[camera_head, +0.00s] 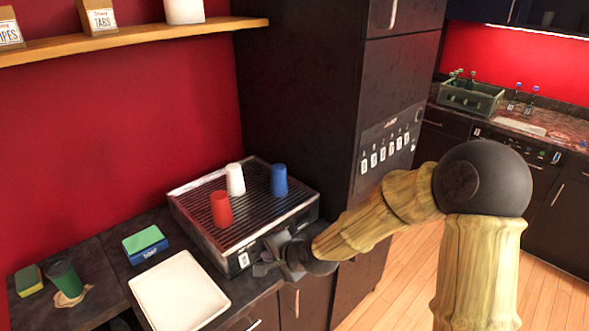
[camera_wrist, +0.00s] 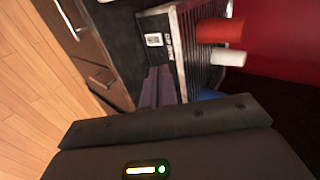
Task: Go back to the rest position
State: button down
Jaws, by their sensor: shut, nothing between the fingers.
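My gripper (camera_head: 262,268) is shut and empty, low in front of the slatted drying tray at the counter's front edge. Its fingers (camera_wrist: 158,88) also show in the wrist view beside the tray's front. My arm reaches in from the right of the head view. The tray (camera_head: 190,215) carries an upside-down red cup (camera_head: 221,209), a white cup (camera_head: 235,179) and a blue cup (camera_head: 279,180). The red cup (camera_wrist: 220,30) and white cup (camera_wrist: 228,57) show in the wrist view too; the blue one is mostly hidden there.
A white square tray (camera_head: 178,293) lies left of my gripper. A boxed sponge (camera_head: 145,244), a dark green cup (camera_head: 64,278) on a stain and another sponge (camera_head: 29,281) stand farther left. A tall dark cabinet (camera_head: 300,90) rises behind. Open wooden floor (camera_head: 400,262) lies right.

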jog(key=s+d+n+g+h, duration=0.1)
jog(key=s+d+n+h, duration=0.1)
jog(key=s+d, duration=0.3)
jog(key=s+d+r+n+g+h, duration=0.1)
jog(key=s+d+n+h, duration=0.2)
jog(key=d, duration=0.9)
jog(key=s+d+n+g+h, duration=0.1)
jog(key=s+d+n+h, duration=0.1)
jog(key=s+d, duration=0.5)
jog(key=shift+d+r+n+g, duration=0.15)
jog(key=shift+d+n+g, duration=0.25)
jog(key=shift+d+n, duration=0.4)
jog(key=shift+s, duration=0.15)
